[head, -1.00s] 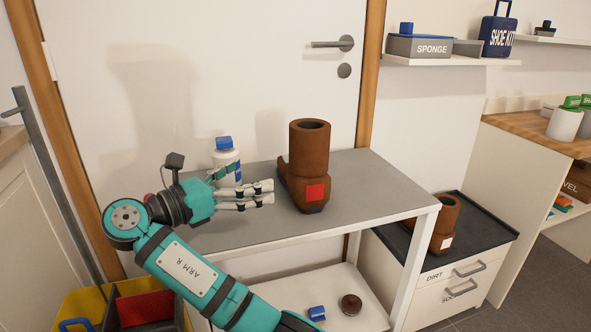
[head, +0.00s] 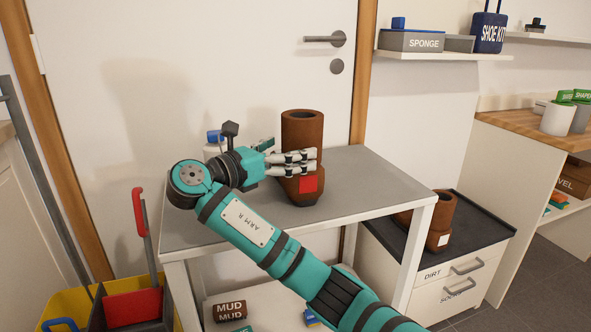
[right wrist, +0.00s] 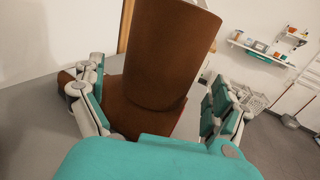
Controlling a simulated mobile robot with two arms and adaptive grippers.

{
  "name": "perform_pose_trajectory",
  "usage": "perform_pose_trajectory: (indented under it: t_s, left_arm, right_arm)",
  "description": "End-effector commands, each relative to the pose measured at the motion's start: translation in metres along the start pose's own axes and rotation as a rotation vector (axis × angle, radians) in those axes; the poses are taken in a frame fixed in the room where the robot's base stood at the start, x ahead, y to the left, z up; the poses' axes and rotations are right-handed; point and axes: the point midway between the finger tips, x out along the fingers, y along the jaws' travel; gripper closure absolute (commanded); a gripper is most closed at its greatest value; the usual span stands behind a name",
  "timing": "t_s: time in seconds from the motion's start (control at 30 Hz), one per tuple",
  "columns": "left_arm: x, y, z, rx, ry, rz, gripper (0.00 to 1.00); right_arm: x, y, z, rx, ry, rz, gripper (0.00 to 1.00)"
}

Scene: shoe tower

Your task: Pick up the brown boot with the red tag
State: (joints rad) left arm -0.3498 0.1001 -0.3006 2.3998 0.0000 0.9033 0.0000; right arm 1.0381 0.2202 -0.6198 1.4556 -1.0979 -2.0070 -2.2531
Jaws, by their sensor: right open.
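The brown boot with the red tag (head: 302,128) stands upright on the grey table (head: 362,170), its red tag (head: 308,184) facing the front. My right gripper (head: 316,161) is at the boot's shaft, with its fingers in front of it in the head view. In the right wrist view the boot (right wrist: 165,50) rises between the spread fingers of my right gripper (right wrist: 160,105). The fingers are open, one on each side, and I see no clear grip on the boot. My left gripper is not in view.
A bottle with a blue cap (head: 214,137) stands partly hidden behind my right gripper. A second brown boot (head: 441,222) with a white tag stands on the dark-topped drawer unit (head: 479,226) at the right. A yellow bin (head: 70,306) is at lower left.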

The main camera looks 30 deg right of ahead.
Motion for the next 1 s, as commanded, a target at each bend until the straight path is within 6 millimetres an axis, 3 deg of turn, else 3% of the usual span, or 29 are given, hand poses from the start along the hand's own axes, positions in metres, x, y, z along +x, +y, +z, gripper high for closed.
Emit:
perform_pose_trajectory:
  t_s: [0.1,0.27,0.57,1.0]
  left_arm:
    - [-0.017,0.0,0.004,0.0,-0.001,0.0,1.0]
    - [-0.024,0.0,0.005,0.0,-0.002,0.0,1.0]
    - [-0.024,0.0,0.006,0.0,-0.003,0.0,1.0]
    - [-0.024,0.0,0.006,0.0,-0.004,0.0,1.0]
  right_arm:
    - [0.021,-0.001,-0.002,0.004,-0.004,-0.006,0.0]
    - [0.041,-0.001,0.0,0.001,-0.003,-0.004,0.0]
    - [0.045,-0.001,0.002,0.0,0.0,-0.002,0.0]
    - [0.045,0.0,0.002,0.0,0.0,-0.001,0.58]
